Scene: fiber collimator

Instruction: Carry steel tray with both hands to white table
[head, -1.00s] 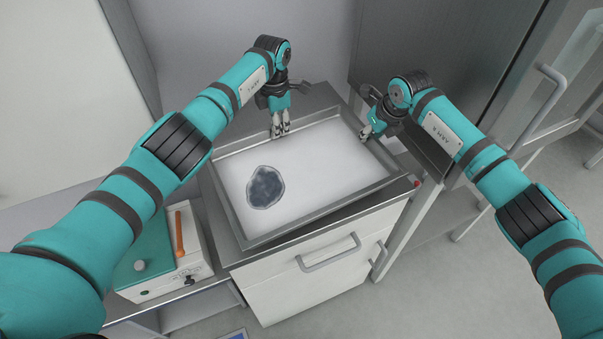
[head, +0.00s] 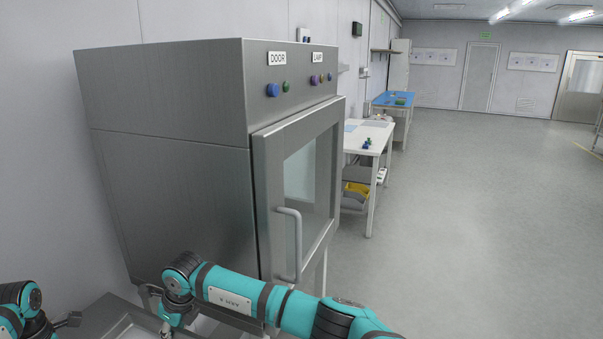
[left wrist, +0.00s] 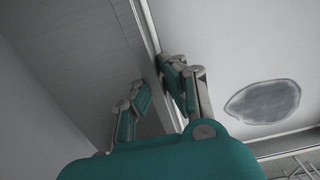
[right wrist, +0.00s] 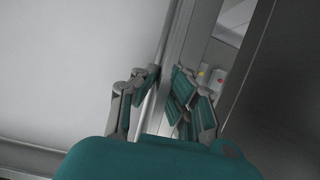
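The steel tray (head: 128,328) shows only as a corner at the bottom left of the head view. Its pale floor with a grey patch fills the right of the left wrist view (left wrist: 225,45), and its floor also fills the left of the right wrist view (right wrist: 75,70). My left gripper (left wrist: 158,92) is open, its fingers apart on either side of the tray rim. My right gripper (right wrist: 162,92) is open around the rim on its side; contact cannot be told. The white table (head: 372,138) stands beyond the steel cabinet, with small items on top.
A tall steel cabinet (head: 190,100) with a glass door and protruding handle (head: 291,245) stands between the tray and the white table. A blue-topped table (head: 398,98) is farther back. Open grey floor (head: 480,220) lies to the right.

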